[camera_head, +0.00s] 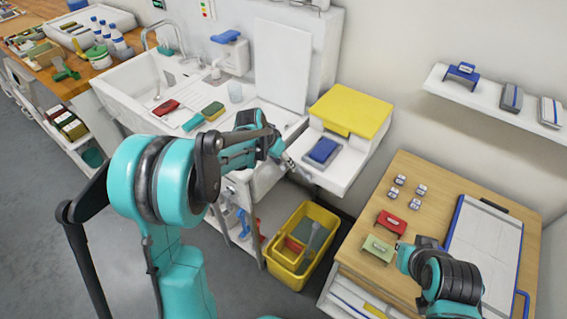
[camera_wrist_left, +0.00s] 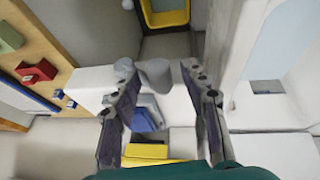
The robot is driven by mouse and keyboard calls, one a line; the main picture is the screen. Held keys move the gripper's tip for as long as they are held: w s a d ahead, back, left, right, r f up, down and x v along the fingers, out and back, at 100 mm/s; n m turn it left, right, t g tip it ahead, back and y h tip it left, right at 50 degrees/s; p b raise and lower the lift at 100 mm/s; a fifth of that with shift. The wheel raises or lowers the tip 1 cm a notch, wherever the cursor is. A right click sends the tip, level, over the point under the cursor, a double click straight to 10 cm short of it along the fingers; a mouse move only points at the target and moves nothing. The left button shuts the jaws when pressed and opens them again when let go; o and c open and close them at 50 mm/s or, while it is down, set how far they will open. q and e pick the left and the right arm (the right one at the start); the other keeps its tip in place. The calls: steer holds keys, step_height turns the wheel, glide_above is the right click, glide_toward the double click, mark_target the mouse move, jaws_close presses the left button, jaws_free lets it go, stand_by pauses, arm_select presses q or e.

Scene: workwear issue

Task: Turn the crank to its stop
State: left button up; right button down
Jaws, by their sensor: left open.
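A white machine with a yellow lid (camera_head: 350,110) stands right of the sink in the head view; its white side also shows in the left wrist view (camera_wrist_left: 90,82). A grey knob-like part, which looks like the crank's handle (camera_wrist_left: 155,75), shows between my left fingers in the left wrist view. My left gripper (camera_head: 277,150) is open at the machine's left side, with a finger on each side of the grey part; I cannot tell whether they touch it. The crank's arm is mostly hidden. My right gripper (camera_head: 405,255) is over the wooden table; its fingers are unclear.
A blue pad (camera_head: 323,150) lies on the machine's front ledge. A yellow bin (camera_head: 302,250) stands on the floor below. The wooden table (camera_head: 410,170) holds a red block (camera_head: 391,223), a green block (camera_head: 378,248) and a clipboard (camera_head: 485,240). The sink (camera_head: 150,85) is at left.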

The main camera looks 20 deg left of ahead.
arm_select(q)
jaws_close()
steer(key=shift+d+r, duration=0.15)
